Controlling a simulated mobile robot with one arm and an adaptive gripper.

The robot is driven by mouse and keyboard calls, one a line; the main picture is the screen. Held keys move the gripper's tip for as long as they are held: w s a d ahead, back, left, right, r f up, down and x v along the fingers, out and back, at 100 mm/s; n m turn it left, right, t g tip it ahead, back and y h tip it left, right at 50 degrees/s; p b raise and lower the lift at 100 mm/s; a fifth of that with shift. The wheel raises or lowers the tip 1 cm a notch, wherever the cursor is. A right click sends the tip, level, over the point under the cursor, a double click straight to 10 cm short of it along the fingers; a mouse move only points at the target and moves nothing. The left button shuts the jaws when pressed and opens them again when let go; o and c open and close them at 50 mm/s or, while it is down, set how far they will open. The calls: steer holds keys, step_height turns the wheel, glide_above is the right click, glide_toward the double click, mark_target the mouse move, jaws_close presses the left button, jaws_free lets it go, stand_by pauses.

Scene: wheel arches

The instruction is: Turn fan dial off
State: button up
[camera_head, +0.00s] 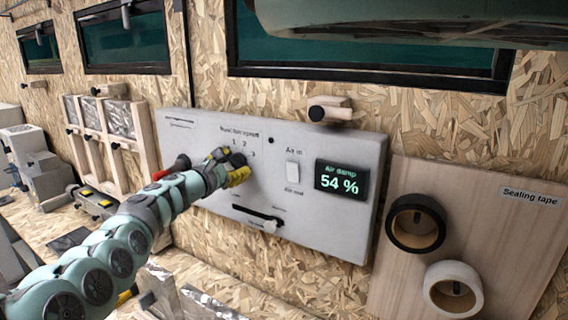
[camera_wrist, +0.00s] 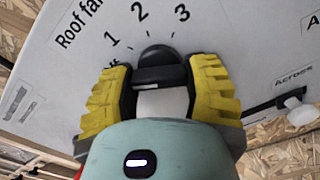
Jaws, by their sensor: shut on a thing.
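The fan dial (camera_wrist: 158,58) is a black knob on the pale control panel (camera_head: 315,228), under the words "Roof fan". The numbers 1, 2 and 3 curve around it in the wrist view. My gripper (camera_wrist: 160,76) has its yellow, ridged fingers shut on the dial, one on each side. In the head view my gripper (camera_head: 230,170) reaches the left-middle of the panel and hides most of the dial. I cannot tell clearly which mark the dial points at.
The panel also bears a white switch (camera_head: 292,173), a display (camera_head: 341,179) reading "Air damp 54 %" and a slider (camera_head: 262,219) below. Two tape rolls, black (camera_head: 401,232) and white (camera_head: 440,298), hang on a wooden board at the right. A wooden peg block (camera_head: 338,110) sits above the panel.

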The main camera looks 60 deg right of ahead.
steer(key=o, duration=1.2)
